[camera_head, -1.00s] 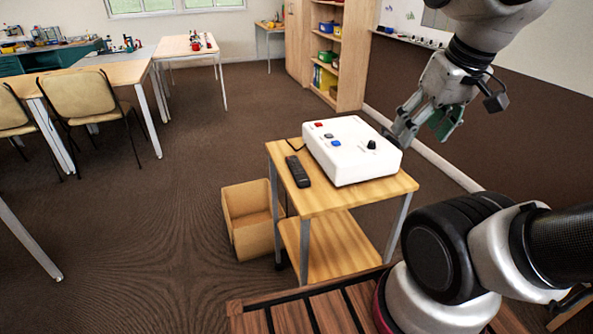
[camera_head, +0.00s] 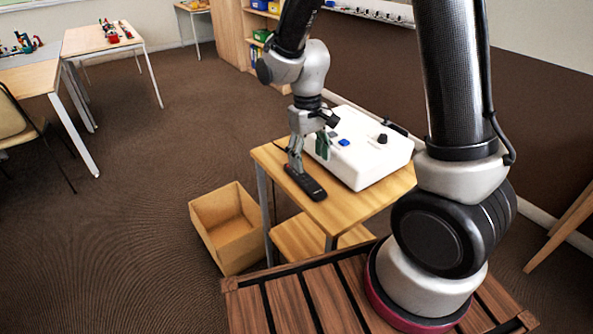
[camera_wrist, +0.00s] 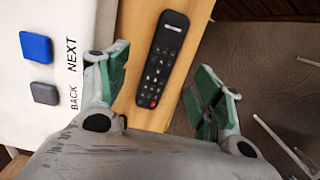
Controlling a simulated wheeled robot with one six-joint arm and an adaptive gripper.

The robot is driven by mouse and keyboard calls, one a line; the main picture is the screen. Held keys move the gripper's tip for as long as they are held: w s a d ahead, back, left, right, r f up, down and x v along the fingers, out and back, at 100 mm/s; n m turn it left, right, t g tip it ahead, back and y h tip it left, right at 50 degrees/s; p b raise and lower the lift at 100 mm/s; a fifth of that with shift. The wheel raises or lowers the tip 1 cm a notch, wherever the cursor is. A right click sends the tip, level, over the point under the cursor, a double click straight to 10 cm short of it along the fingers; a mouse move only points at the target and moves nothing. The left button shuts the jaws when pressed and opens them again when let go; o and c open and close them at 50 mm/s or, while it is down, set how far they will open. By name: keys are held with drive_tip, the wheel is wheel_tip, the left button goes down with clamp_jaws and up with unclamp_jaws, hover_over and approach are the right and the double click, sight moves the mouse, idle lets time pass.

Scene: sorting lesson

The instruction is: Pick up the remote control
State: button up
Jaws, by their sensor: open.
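The black remote control (camera_head: 306,183) lies flat on the left part of the small wooden table (camera_head: 345,212). In the wrist view the remote (camera_wrist: 163,60) lies lengthwise between and beyond my open fingers, with a red button at its near end. My gripper (camera_head: 308,160) points down just above the remote's far end in the head view. Its green-padded fingers (camera_wrist: 160,95) are apart, one on each side of the remote, with nothing held. Whether the fingertips touch the tabletop cannot be told.
A white box (camera_head: 365,150) with coloured buttons and a black knob stands right beside the remote; it also shows in the wrist view (camera_wrist: 50,95). An open wooden bin (camera_head: 228,226) stands on the floor left of the table. The table's left edge is close to the remote.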

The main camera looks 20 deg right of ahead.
sight(302, 175)
drive_tip(key=shift+w+a+r+t, duration=0.1)
drive_tip(key=shift+w+a+t, duration=0.1)
drive_tip(key=shift+w, duration=0.45)
drive_tip(key=shift+w+a+r+t, duration=0.1)
drive_tip(key=shift+w+a+t, duration=0.1)
drive_tip(key=shift+w, duration=0.4)
drive_tip(key=shift+m, duration=0.3)
wheel_tip(302, 175, down, 8)
drive_tip(key=shift+a+r, duration=0.1)
drive_tip(key=shift+r, duration=0.05)
drive_tip(key=c, duration=1.1)
